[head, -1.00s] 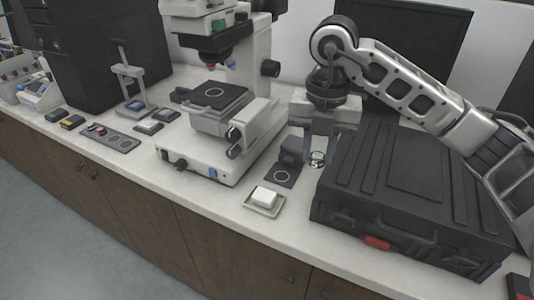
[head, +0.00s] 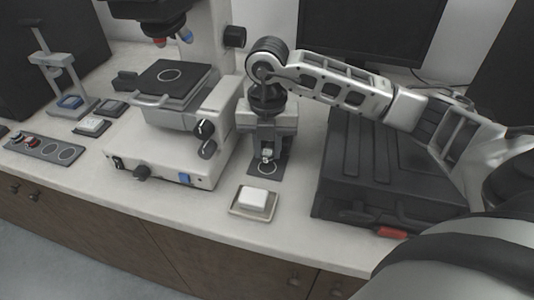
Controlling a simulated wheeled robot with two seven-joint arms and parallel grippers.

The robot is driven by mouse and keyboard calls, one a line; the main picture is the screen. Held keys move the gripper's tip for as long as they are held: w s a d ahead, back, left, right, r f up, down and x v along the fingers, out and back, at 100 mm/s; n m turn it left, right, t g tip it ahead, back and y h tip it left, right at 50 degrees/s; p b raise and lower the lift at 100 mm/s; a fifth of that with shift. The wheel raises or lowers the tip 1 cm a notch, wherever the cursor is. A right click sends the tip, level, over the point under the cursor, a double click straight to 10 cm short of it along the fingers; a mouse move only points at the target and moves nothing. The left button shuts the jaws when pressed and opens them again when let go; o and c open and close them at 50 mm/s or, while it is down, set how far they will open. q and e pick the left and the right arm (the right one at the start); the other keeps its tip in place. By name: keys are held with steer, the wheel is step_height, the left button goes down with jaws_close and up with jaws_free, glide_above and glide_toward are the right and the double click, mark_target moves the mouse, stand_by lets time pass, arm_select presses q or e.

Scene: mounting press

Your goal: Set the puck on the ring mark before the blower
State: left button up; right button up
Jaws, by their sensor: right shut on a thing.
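My right gripper (head: 267,152) points down over the dark mat with the ring mark (head: 268,170), to the right of the microscope. It is shut on a small pale thing, which I take to be the puck (head: 267,155). The puck looks to be over or at the far side of the white ring; I cannot tell whether it touches the mat. The blower is mostly or fully hidden behind my gripper. My left gripper is not in view.
A microscope (head: 170,150) stands close on the left. A small tray (head: 237,212) with a white block lies in front of the mat. A black case (head: 370,185) fills the right. The press (head: 65,75) and a strip with rings (head: 45,148) are at left.

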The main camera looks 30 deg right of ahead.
mark_target(267, 151)
steer(key=shift+f, duration=1.3)
steer(key=shift+f, duration=0.2)
steer(key=o, duration=1)
steer(key=shift+r, duration=0.1)
step_height(267, 151, up, 12)
steer(key=shift+r, duration=0.15)
